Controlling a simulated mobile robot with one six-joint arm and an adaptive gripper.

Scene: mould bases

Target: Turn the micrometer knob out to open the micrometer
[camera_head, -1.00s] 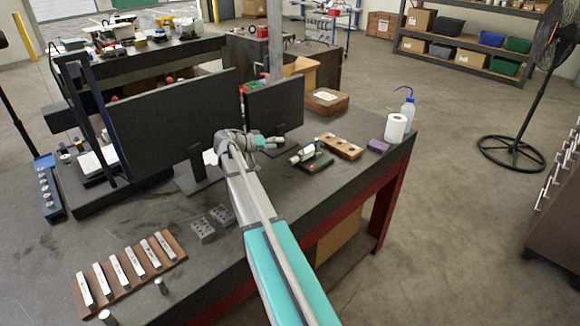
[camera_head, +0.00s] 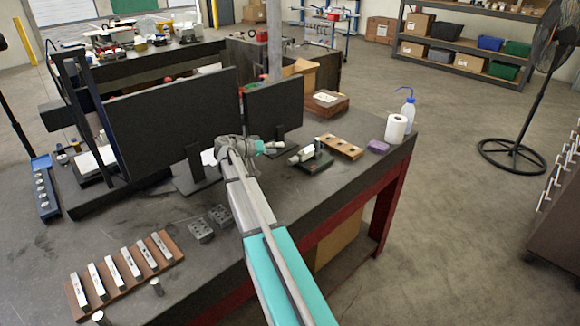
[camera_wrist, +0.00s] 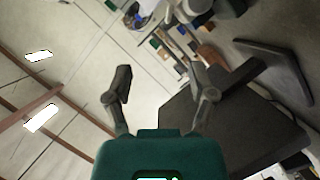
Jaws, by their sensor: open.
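The micrometer (camera_head: 312,157) is a small metal-and-dark instrument on a dark stand near the right part of the bench. Its pale knob end points left, toward my gripper (camera_head: 277,147). My gripper is just left of the micrometer and looks close to it, but I cannot tell whether they touch. In the wrist view my gripper (camera_wrist: 160,72) has its two dark fingers spread wide with nothing between them. Blurred pale cylindrical shapes show at the top edge there; I cannot tell whether one is the knob.
Two monitors (camera_head: 172,122) stand behind my arm. A wooden block with holes (camera_head: 341,147), a purple block (camera_head: 379,146), a paper roll (camera_head: 395,129) and a wash bottle (camera_head: 408,115) lie right of the micrometer. A wooden rack of metal bars (camera_head: 125,280) lies at front left.

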